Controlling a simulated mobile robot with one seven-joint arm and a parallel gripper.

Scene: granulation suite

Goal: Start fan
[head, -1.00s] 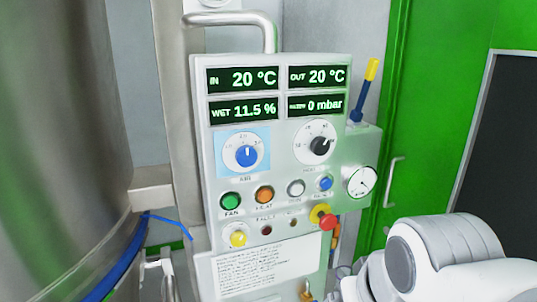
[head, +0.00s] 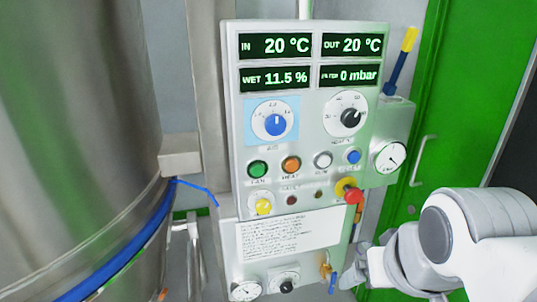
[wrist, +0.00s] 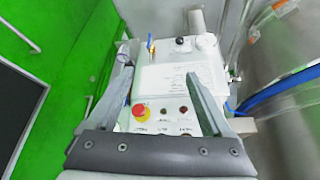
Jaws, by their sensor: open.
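The control panel (head: 232,150) stands upright in the middle of the head view. The green button labelled FAN (head: 258,168) is at the left of the button row, beside the orange HEAT button (head: 291,164). The displays (head: 274,45) read IN 20 °C, OUT 20 °C, WET 11.5 % and 0 mbar. In the wrist view my gripper (wrist: 158,78) is open and empty, its two fingers spread in front of the panel's lower part, which appears upside down. The fan button does not show there. In the head view my arm is at the lower right and the gripper is not clearly visible.
A red emergency stop (head: 352,194) on a yellow base sticks out at the panel's lower right. A round gauge (head: 389,157) and a yellow-tipped blue lever (head: 400,60) are on the right side. A large steel vessel (head: 80,110) stands left. A green door (head: 440,110) is behind.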

